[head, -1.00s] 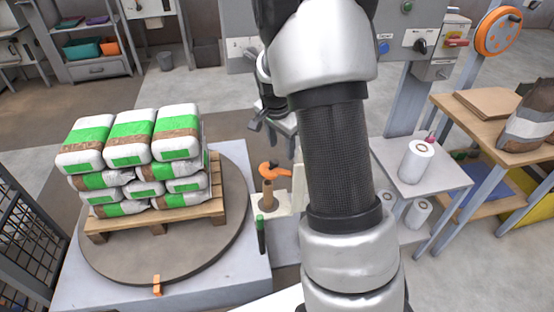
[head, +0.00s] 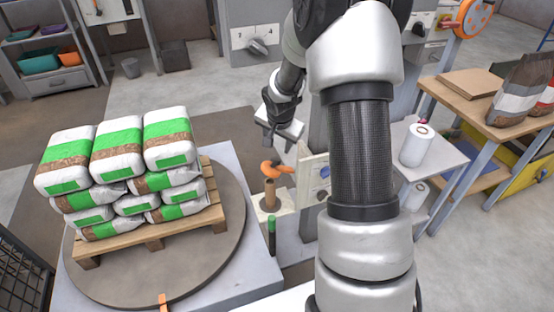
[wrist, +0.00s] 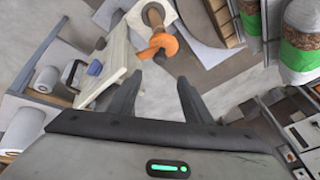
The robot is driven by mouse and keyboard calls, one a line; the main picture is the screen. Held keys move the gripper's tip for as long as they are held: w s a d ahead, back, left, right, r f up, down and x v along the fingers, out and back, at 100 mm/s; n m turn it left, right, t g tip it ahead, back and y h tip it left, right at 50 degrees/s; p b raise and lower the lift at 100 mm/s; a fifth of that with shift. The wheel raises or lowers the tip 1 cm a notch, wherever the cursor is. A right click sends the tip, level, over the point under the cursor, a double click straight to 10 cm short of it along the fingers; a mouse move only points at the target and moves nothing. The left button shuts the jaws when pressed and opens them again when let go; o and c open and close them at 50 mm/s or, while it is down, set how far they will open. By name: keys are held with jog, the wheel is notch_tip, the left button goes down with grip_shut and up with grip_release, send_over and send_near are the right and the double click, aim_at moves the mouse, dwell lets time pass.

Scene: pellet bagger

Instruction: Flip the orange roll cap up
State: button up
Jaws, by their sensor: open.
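The orange roll cap (head: 277,170) sits at the top of a brown upright core (head: 269,193) on a small pale platform beside the turntable. My gripper (head: 283,132) is open and empty. It is above and behind the cap in the head view, apart from it. In the wrist view both dark fingers (wrist: 158,82) are spread with nothing between them.
A pallet (head: 150,232) of white and green bags stands on the round turntable (head: 232,225) at left. A pale upright panel (head: 313,172) with a blue knob is close right of the cap. White film rolls (head: 416,146) stand farther right.

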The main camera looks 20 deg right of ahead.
aim_at(277, 158)
jog(key=b+x, duration=0.2)
jog(key=x, duration=1.1)
jog(key=shift+f+b, duration=0.1)
jog(key=shift+b, duration=0.3)
grip_shut()
